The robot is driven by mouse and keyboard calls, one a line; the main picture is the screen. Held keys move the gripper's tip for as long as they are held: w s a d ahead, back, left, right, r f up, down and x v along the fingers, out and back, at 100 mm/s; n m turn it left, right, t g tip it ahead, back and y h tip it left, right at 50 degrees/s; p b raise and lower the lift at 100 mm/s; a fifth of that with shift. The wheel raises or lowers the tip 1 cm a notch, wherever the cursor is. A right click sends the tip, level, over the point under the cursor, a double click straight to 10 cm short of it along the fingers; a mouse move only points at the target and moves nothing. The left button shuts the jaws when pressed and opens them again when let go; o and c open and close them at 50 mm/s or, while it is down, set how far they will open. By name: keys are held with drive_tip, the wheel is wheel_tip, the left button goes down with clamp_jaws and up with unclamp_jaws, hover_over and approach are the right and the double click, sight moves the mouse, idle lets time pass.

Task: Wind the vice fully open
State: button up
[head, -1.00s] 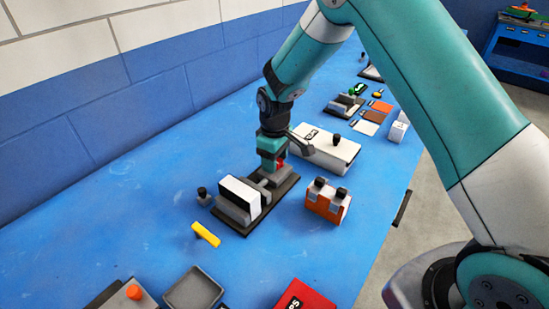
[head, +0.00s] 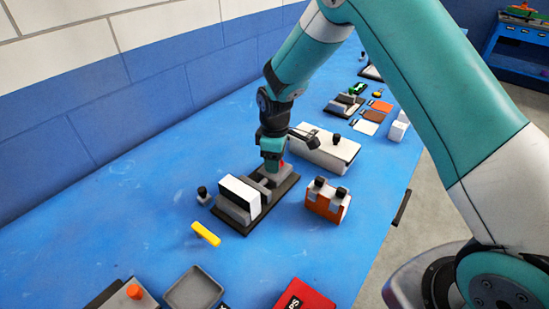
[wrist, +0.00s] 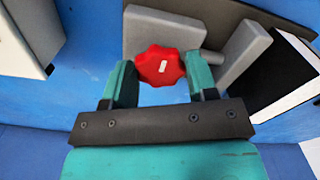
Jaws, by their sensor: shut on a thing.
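The vice is a grey block tool on a dark base plate (head: 232,226) on the blue bench, with grey jaws (wrist: 243,58) showing in the wrist view. Its red lobed knob (wrist: 160,64), with a small white mark, sits between my fingers in the wrist view. Only a sliver of the knob (head: 282,163) shows in the head view. My gripper (head: 271,161) points down at the vice's far end and is shut on the knob, one finger on each side. A black-and-white block (head: 239,194) stands against the near grey jaw; the wrist view also shows it (wrist: 285,80).
A white box with a black knob (head: 325,152) lies just beyond the vice. An orange-and-white block with two black knobs (head: 326,203) stands to its right. A yellow bar (head: 206,234) and a small dark-knobbed piece (head: 203,195) lie to its left. Grey tray (head: 193,290) in front.

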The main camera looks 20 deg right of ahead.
drive_tip(key=o, duration=0.9)
drive_tip(key=shift+r, duration=0.15)
wheel_tip(320, 180, up, 17)
drive_tip(key=b, duration=0.1)
drive_tip(key=shift+r, duration=0.1)
drive_tip(key=s+a+r+m+y, duration=0.2)
drive_tip(key=s, duration=1.3)
drive_tip(key=s+a+r+m+y, duration=0.2)
drive_tip(key=s+r, duration=0.1)
drive_tip(key=s, duration=1.2)
drive_tip(key=shift+a, duration=0.35)
